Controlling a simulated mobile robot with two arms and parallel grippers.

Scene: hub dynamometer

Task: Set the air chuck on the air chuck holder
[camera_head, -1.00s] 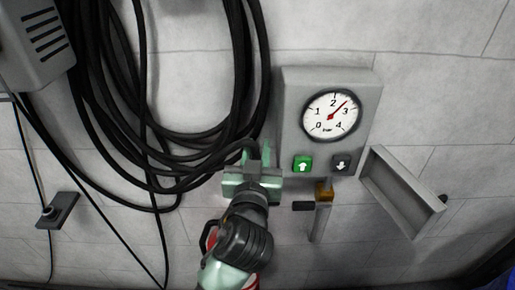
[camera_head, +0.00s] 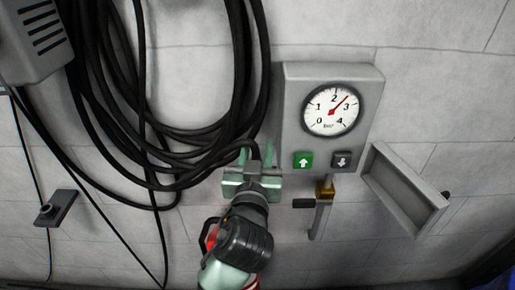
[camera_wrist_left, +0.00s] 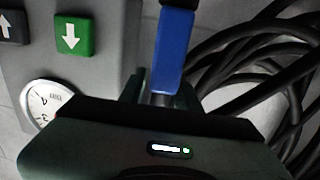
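My left gripper (camera_head: 255,158) is in front of the wall, left of and below the pressure gauge box. In the left wrist view its fingers (camera_wrist_left: 162,92) stand close on both sides of the lower part of a blue piece with a grey stem, which I take as the air chuck (camera_wrist_left: 173,50). The gripper looks shut on it. In the head view the chuck's blue body is hidden, and a black hose bends in between the fingers. I cannot tell for sure which wall fitting is the air chuck holder. My right gripper is not in view.
The gauge box (camera_head: 370,90) carries a green up button (camera_head: 303,160) and a dark down button (camera_head: 341,160). A grey tray (camera_head: 405,190) juts out at right. A brass-and-grey valve (camera_head: 322,208) is below. Coiled black hoses (camera_head: 105,90) hang at left, above a dark bracket (camera_head: 57,208).

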